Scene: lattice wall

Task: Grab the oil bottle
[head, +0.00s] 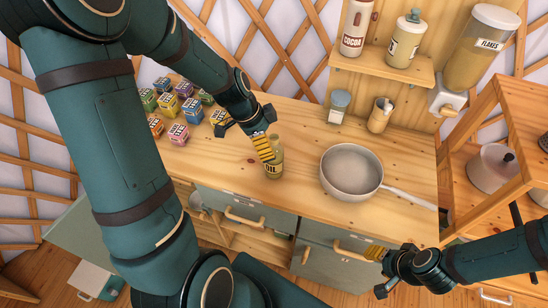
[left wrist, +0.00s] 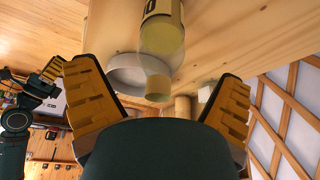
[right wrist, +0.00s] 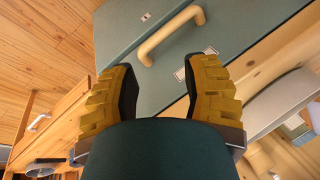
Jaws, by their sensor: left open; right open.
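The oil bottle (head: 275,169), yellow-green with a dark label, stands upright on the wooden counter near its front edge, left of the pan. My left gripper (head: 263,147) is open at the bottle, its yellow fingers overlapping the bottle's upper left side in the head view. In the left wrist view the bottle (left wrist: 162,38) shows beyond and between the spread fingers of the gripper (left wrist: 160,92), with no visible contact. My right gripper (head: 378,254) is open and empty in front of the cabinet; in the right wrist view its fingers (right wrist: 160,82) are apart near a drawer handle.
A grey pan (head: 351,172) stands right of the bottle, its handle pointing right. Several coloured boxes (head: 179,133) stand at the counter's left. A small jar (head: 339,106) and a wooden cup (head: 380,115) are behind the pan. A wall shelf (head: 384,66) holds containers.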

